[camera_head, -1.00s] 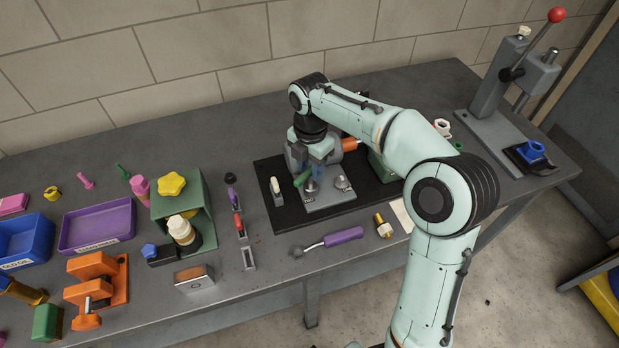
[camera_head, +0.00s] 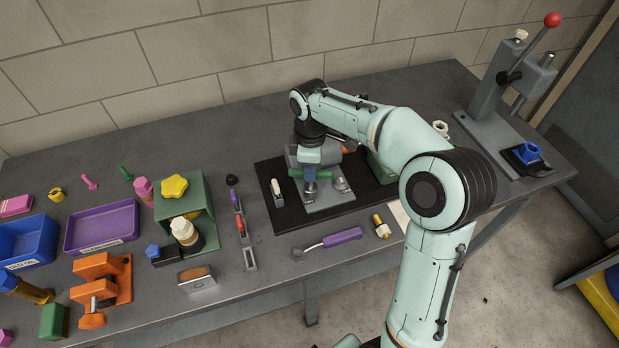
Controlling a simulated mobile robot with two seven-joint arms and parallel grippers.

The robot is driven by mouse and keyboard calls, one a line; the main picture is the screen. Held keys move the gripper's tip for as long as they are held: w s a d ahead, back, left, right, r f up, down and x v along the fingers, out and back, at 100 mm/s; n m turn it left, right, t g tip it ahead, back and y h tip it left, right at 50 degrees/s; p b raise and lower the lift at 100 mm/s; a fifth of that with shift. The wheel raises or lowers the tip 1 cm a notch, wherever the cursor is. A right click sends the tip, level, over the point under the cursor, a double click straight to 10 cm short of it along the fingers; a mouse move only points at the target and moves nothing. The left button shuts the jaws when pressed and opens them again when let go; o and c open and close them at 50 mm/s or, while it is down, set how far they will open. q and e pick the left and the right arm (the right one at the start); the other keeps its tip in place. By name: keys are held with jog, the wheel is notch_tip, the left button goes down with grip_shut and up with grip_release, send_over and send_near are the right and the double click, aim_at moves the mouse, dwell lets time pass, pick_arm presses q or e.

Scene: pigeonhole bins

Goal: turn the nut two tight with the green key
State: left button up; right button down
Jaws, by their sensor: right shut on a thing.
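My right gripper (camera_head: 310,167) points down over a grey metal plate (camera_head: 327,203) on a black mat (camera_head: 281,212). It is shut on the green key (camera_head: 297,173), whose green handle lies crosswise at the fingertips. My left gripper is not in view.
A purple-handled tool (camera_head: 342,237) and a brass bolt (camera_head: 381,227) lie in front of the mat. A green stand (camera_head: 209,213) and orange clamp (camera_head: 118,277) are at left. A lever press (camera_head: 497,90) stands at right. The back left of the bench is clear.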

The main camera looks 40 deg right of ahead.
jog(key=shift+m, duration=0.8)
jog(key=c, duration=1.5)
grip_release()
jog(key=shift+m, duration=0.5)
jog(key=o, duration=0.3)
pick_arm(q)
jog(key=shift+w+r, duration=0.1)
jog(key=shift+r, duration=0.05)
pick_arm(e)
jog(key=shift+r+p, duration=0.4)
jog(key=shift+r, duration=0.15)
notch_tip(320, 180, up, 5)
jog(key=p, duration=0.2)
jog(key=shift+w+p, duration=0.1)
jog(key=shift+p, duration=0.25)
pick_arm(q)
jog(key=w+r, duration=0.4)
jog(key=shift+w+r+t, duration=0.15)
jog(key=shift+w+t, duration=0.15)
pick_arm(e)
jog(key=shift+f, duration=0.1)
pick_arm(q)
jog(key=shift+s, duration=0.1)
